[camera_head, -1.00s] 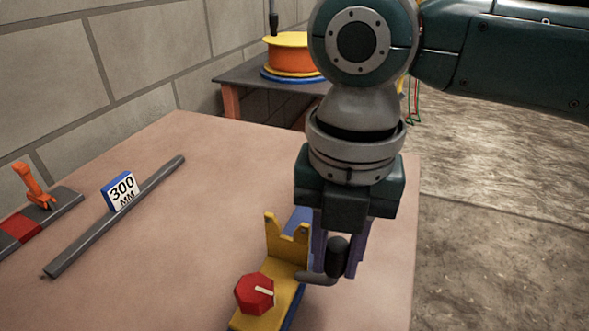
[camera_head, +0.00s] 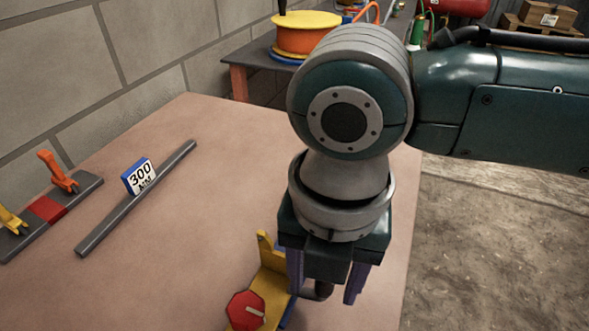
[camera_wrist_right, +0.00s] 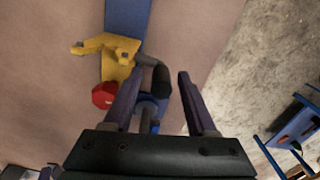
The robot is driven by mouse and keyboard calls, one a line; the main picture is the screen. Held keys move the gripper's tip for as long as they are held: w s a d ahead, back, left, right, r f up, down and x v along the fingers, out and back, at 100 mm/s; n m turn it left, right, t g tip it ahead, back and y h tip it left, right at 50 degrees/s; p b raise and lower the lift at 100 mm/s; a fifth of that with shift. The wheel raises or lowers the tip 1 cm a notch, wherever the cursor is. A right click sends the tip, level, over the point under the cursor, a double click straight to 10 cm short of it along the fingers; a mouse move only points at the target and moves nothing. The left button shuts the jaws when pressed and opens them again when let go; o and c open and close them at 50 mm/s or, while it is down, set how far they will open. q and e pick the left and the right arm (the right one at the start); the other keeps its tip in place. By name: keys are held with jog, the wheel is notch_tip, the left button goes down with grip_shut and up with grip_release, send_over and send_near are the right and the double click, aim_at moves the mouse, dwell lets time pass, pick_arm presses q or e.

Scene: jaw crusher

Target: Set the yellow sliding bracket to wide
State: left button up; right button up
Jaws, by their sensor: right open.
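The yellow sliding bracket (camera_head: 272,285) stands at the table's front right, its forked upright partly hidden by my right gripper in the head view. It also shows in the right wrist view (camera_wrist_right: 115,62). A red knob (camera_head: 246,311) sits on it, also seen in the wrist view (camera_wrist_right: 104,95). A blue rail (camera_wrist_right: 127,15) runs under the bracket. My right gripper (camera_head: 325,292) is open beside the bracket. In the wrist view its fingers point to either side of a dark handle (camera_wrist_right: 160,76); I cannot tell whether they touch it. My left gripper is out of view.
A 300 mm sign (camera_head: 140,177) stands by a grey bar (camera_head: 140,200) on the table (camera_head: 195,250). A grey strip with orange and yellow clamps (camera_head: 60,205) lies at left. An orange drum (camera_head: 306,36) stands on a bench behind. The table's middle is clear.

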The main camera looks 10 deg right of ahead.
notch_tip(320, 180, up, 9)
jog(key=shift+r+p, duration=0.15)
jog(key=shift+p, duration=1)
jog(key=shift+r, duration=0.3)
